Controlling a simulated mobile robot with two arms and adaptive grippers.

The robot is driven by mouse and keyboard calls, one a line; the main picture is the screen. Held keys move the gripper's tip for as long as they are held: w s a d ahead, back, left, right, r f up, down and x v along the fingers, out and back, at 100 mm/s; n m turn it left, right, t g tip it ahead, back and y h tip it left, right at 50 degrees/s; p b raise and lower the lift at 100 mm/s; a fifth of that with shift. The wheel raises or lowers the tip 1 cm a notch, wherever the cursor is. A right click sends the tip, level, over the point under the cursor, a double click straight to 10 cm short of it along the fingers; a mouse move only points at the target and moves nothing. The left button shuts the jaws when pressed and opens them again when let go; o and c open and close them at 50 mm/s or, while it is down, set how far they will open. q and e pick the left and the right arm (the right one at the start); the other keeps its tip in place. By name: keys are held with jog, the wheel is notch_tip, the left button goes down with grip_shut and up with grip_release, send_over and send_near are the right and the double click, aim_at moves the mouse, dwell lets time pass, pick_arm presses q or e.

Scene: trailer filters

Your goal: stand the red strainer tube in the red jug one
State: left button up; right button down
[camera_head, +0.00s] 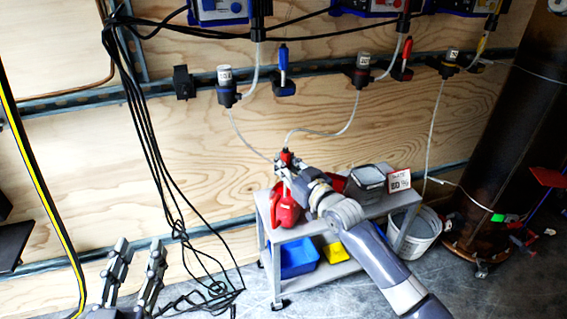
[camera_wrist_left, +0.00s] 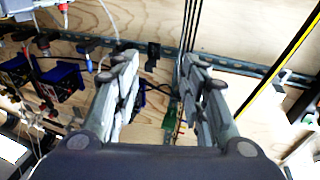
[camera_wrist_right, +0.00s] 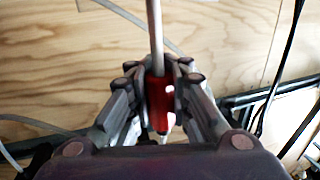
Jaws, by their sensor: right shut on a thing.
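The red strainer tube (camera_wrist_right: 159,103) is between the fingers of my right gripper (camera_wrist_right: 158,110), which is shut on it. A pale hose runs up from its top. In the head view the tube's red top (camera_head: 286,157) shows just above my right gripper (camera_head: 284,170). The red jug (camera_head: 284,208) stands on the cart, just below my right gripper. Its mouth is hidden by the gripper and arm, so I cannot tell whether the tube is inside it. My left gripper (camera_head: 134,268) is open and empty at the lower left; it also shows in the left wrist view (camera_wrist_left: 158,75).
The grey cart (camera_head: 374,211) holds a grey container (camera_head: 369,178), a small sign (camera_head: 398,181) and more red containers behind my arm. Blue (camera_head: 297,258) and yellow (camera_head: 336,252) bins sit below. A bucket (camera_head: 419,232) stands right. Black cables (camera_head: 150,140) hang left of the cart.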

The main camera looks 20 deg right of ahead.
pick_arm(q)
jog(key=shift+s+d+r+t+b, duration=0.15)
jog(key=shift+r+t, duration=0.2)
jog(key=shift+r, duration=0.3)
jog(key=shift+s+r+t+b, duration=0.15)
jog(key=shift+r+t, duration=0.2)
jog(key=shift+r, duration=0.3)
pick_arm(e)
jog(key=shift+f, duration=0.6)
jog(key=c, duration=1.4)
grip_release()
pick_arm(q)
jog(key=shift+w+r, duration=0.1)
pick_arm(e)
jog(key=shift+s, duration=0.1)
jog(key=shift+s+d+f, duration=0.1)
jog(key=shift+s, duration=0.1)
jog(key=v, duration=1.1)
jog(key=shift+s, duration=0.2)
